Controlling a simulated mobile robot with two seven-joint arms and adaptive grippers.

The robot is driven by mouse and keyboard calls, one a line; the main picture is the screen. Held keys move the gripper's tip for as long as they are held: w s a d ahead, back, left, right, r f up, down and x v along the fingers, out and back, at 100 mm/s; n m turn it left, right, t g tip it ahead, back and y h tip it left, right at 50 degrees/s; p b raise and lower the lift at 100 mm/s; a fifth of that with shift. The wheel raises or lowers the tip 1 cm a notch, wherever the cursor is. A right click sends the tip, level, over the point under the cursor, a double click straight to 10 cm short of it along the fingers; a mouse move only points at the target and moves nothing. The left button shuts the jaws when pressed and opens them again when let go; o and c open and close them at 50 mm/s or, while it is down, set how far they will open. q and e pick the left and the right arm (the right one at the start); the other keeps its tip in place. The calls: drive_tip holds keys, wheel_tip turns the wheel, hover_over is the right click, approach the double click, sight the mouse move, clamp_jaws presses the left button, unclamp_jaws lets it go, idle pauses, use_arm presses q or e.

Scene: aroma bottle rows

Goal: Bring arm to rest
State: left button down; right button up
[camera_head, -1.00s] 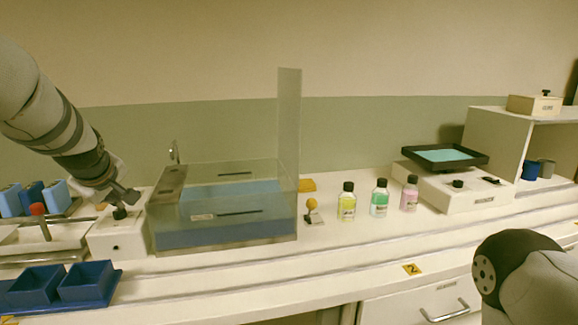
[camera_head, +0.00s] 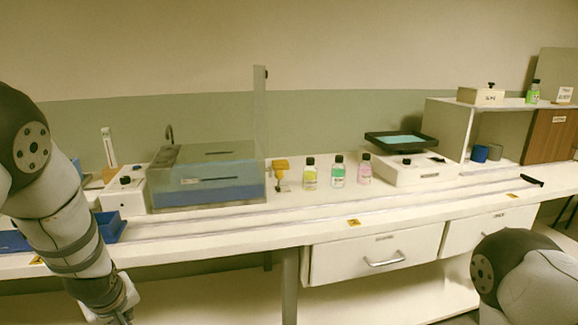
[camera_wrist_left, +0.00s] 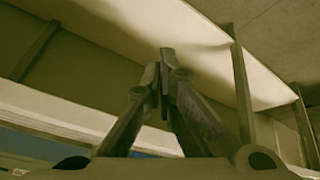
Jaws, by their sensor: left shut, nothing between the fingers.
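My left arm comes in from the left in the head view and hangs down in front of the bench. Its gripper is mostly cut off at the bottom edge there. In the left wrist view my left gripper (camera_wrist_left: 165,75) is shut and empty, its fingertips together. My right arm shows only as a rounded link at the lower right of the head view; its gripper is out of view. Yellow (camera_head: 310,174), green (camera_head: 338,172) and pink (camera_head: 365,169) bottles with black caps stand upright in a row on the bench, well away from my left arm.
A clear water bath (camera_head: 208,190) stands left of the bottles. A device with a black tray (camera_head: 400,142) stands to their right, then a shelf unit (camera_head: 446,128). A blue rack (camera_head: 112,228) is beside my left arm. Drawers (camera_head: 372,262) are under the bench.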

use_arm(q)
drive_tip(key=s+d+f+m+g+h, duration=0.1)
drive_tip(key=s+d+f+m+g, duration=0.15)
drive_tip(key=s+f, duration=0.55)
drive_tip(key=s+d+f+m+g, duration=0.1)
drive_tip(key=s+d+f+m, duration=0.2)
drive_tip(key=s, duration=0.9)
drive_tip(key=s+d+f+m+g+h, duration=0.1)
drive_tip(key=s+d, duration=0.2)
drive_tip(key=s, duration=0.7)
drive_tip(key=s+d+f+m+g, duration=0.1)
drive_tip(key=s+d+m+g, duration=0.1)
drive_tip(key=s, duration=0.8)
drive_tip(key=shift+d+f+h, duration=0.15)
drive_tip(key=shift+d+h, duration=0.25)
drive_tip(key=shift+d, duration=0.2)
drive_tip(key=shift+m, duration=0.25)
